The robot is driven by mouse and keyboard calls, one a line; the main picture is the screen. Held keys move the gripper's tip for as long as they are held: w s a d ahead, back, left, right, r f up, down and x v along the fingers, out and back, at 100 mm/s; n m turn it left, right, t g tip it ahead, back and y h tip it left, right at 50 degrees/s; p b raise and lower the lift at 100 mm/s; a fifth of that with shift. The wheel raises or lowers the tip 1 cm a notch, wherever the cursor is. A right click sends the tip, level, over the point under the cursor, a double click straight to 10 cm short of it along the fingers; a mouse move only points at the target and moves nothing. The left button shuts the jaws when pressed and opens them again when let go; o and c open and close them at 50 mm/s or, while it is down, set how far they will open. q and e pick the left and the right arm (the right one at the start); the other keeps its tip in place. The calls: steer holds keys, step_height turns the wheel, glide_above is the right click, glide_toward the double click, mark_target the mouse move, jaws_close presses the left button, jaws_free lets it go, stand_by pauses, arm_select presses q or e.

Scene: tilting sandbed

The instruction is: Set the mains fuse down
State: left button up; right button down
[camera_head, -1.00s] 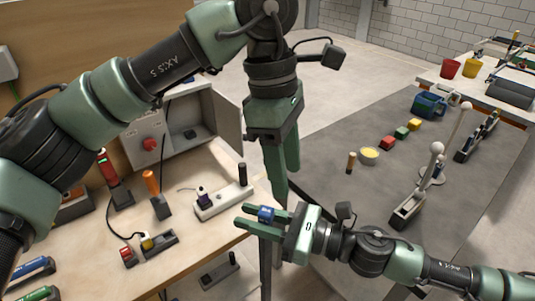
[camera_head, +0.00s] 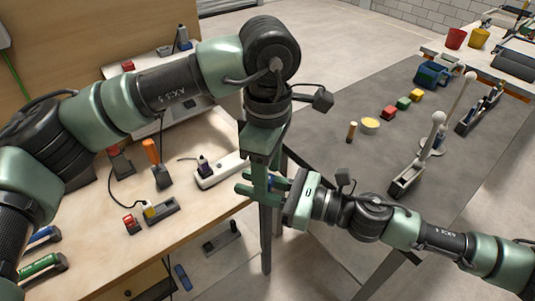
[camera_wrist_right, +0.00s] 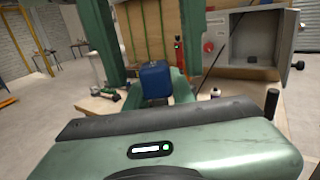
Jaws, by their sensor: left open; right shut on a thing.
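A blue block, apparently the mains fuse (camera_wrist_right: 155,80), is between the fingers of my right gripper (camera_head: 256,184). In the head view only a small blue patch of it shows, mostly covered by my left gripper. My right gripper is shut on it, held level in the air at the bench's right edge. My left gripper (camera_head: 262,192) points down over the right fingers and is open. In the right wrist view its two green fingers stand to the left and right of the blue block, with visible gaps. Whether either touches it I cannot tell.
Bare floor lies between the two.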

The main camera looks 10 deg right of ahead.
arm_select(q)
steer(key=shift+f, duration=0.3)
jaws_close()
arm_select(e)
steer(key=c, duration=1.1)
jaws_free()
steer(key=shift+d, duration=0.1)
